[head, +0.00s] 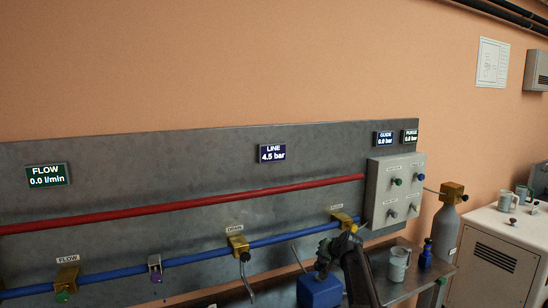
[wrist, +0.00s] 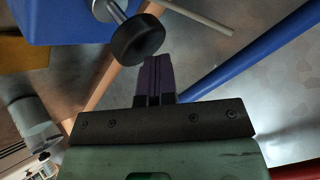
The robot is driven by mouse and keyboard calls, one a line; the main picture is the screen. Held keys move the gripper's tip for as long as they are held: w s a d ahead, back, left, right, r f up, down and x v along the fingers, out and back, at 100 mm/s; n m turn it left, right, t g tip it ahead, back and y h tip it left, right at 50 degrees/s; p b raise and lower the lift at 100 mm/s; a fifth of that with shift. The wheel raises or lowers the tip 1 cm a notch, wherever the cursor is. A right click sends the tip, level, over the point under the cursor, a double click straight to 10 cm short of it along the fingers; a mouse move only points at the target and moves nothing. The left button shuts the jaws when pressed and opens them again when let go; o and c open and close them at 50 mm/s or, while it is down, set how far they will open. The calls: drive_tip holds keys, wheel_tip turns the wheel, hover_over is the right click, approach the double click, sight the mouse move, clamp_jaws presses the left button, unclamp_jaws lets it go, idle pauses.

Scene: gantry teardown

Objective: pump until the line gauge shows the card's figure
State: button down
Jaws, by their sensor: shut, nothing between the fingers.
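The line gauge (head: 272,153) on the grey panel reads 4.5 bar. A blue box (head: 320,291), which looks like the pump, stands below the blue pipe at the lower middle. A thin pale rod (head: 297,256) rises beside it, possibly its lever. In the wrist view the blue box (wrist: 70,18) fills the upper left, with a black round knob (wrist: 137,40) and the pale rod (wrist: 200,17). My gripper (wrist: 156,62) is shut and empty, its fingertips just below the knob in the picture; contact cannot be told.
The flow gauge (head: 48,176) reads 0.0 l/min; the guide gauge (head: 385,139) and purge gauge (head: 410,136) read 0.0 bar. The red pipe (head: 180,204) and blue pipe (head: 200,258) cross the panel. A mug (head: 399,264), blue bottle (head: 426,254) and grey cylinder (head: 442,233) stand right.

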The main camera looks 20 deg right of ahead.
drive_tip(key=shift+r+p, duration=1.45)
drive_tip(key=shift+r, duration=0.2)
wheel_tip(320, 180, up, 6)
drive_tip(key=p, duration=0.6)
drive_tip(key=shift+r, duration=0.15)
idle(1.8)
wheel_tip(320, 180, down, 6)
drive_tip(key=b, duration=0.6)
idle(2.0)
drive_tip(key=shift+f+b, duration=0.45)
drive_tip(key=shift+f, duration=0.15)
